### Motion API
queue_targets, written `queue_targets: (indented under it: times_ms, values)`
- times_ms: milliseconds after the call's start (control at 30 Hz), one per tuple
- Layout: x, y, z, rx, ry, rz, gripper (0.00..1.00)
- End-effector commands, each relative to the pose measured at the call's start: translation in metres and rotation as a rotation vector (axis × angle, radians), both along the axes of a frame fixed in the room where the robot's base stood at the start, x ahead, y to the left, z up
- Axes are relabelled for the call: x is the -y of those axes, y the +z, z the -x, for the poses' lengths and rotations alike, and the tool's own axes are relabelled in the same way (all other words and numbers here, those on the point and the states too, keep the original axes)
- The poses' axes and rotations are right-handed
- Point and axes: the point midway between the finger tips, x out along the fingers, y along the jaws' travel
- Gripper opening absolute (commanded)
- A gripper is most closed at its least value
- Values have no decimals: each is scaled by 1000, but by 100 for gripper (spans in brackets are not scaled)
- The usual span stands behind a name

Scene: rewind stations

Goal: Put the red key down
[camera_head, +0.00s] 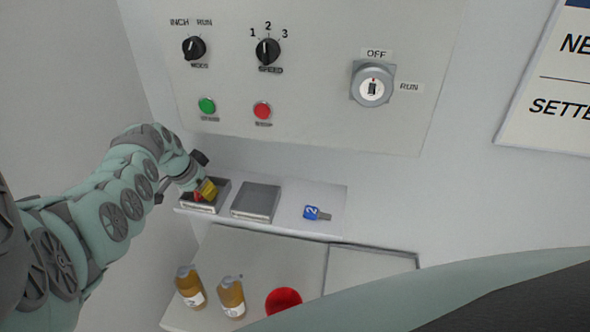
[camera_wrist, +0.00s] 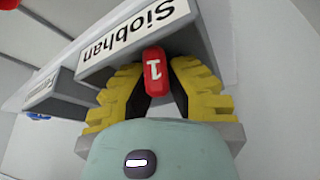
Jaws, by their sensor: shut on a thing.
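The red key (camera_wrist: 154,72), its head marked 1, is held between the yellow fingers of my gripper (camera_wrist: 152,88) in the wrist view. My gripper (camera_head: 205,192) is shut on it, over the left tray (camera_head: 217,205) on the shelf in the head view. In the wrist view, a tray front labelled Siobhan (camera_wrist: 130,38) is right beside the key. The key's shank is hidden, and I cannot tell whether the key touches the tray.
A second grey tray (camera_head: 255,202) and a blue key (camera_head: 316,213) marked 2 sit to the right on the shelf (camera_head: 335,200). The control panel (camera_head: 320,110) with a key switch (camera_head: 372,86) is above. Two bottles (camera_head: 190,287) (camera_head: 231,297) and a red round object (camera_head: 283,301) stand below.

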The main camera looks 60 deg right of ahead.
Motion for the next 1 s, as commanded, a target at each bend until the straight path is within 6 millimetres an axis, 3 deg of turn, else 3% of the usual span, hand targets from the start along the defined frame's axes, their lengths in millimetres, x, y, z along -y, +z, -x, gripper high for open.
queue_targets:
  times_ms: [267,300,500,767,1000]
  values:
    - [1,-5,1,1,-2,1,0]
    - [1,-5,1,0,-1,1,17]
    - [1,-4,0,0,-1,1,36]
    - [0,-3,0,1,0,0,36]
    - [6,22,-8,6,0,4,36]
